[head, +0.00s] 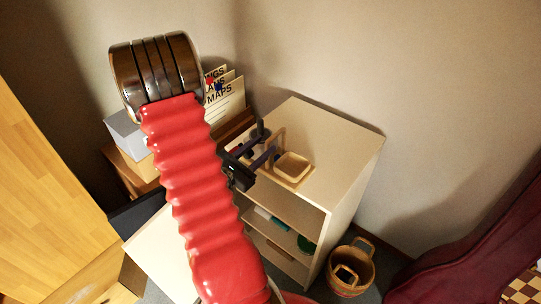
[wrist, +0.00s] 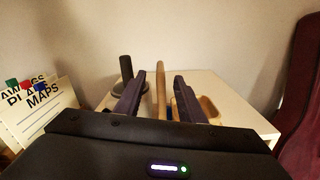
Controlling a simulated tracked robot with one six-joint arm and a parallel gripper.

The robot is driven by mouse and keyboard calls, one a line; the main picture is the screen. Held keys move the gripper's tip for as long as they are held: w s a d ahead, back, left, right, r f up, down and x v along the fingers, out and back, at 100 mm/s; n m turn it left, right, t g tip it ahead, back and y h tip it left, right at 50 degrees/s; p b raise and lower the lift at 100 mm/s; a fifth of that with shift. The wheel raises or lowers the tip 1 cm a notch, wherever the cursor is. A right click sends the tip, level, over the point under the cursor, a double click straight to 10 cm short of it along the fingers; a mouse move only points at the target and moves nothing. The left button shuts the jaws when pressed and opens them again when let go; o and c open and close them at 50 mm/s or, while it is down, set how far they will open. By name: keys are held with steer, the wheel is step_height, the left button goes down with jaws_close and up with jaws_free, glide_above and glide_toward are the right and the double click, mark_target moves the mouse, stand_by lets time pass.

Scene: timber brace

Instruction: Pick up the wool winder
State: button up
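My gripper (wrist: 165,78) is open, its two dark fingers apart, above the left part of a pale cabinet top. In the head view it shows (head: 262,153) beside a wooden piece (head: 295,167) with a tray-like box and an upright loop. In the wrist view the loop appears edge-on as a wooden post (wrist: 160,88) between the fingers, touching neither. I cannot tell if it is between them or beyond. A dark upright cylinder on a round base (wrist: 126,69) stands left of the left finger. I cannot tell for certain which of these is the wool winder.
The cabinet (head: 338,135) has clear top space behind and right of the wooden piece. Card folders (head: 226,97) stand at its left. A wooden basket (head: 350,270) is on the floor. A dark red drape or chair (head: 450,262) is at the right.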

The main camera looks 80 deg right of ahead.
mark_target(270, 139)
steer(key=shift+x, duration=0.75)
steer(key=shift+x, duration=2.6)
steer(key=shift+c, duration=0.6)
jaws_close()
steer(key=shift+r, duration=0.15)
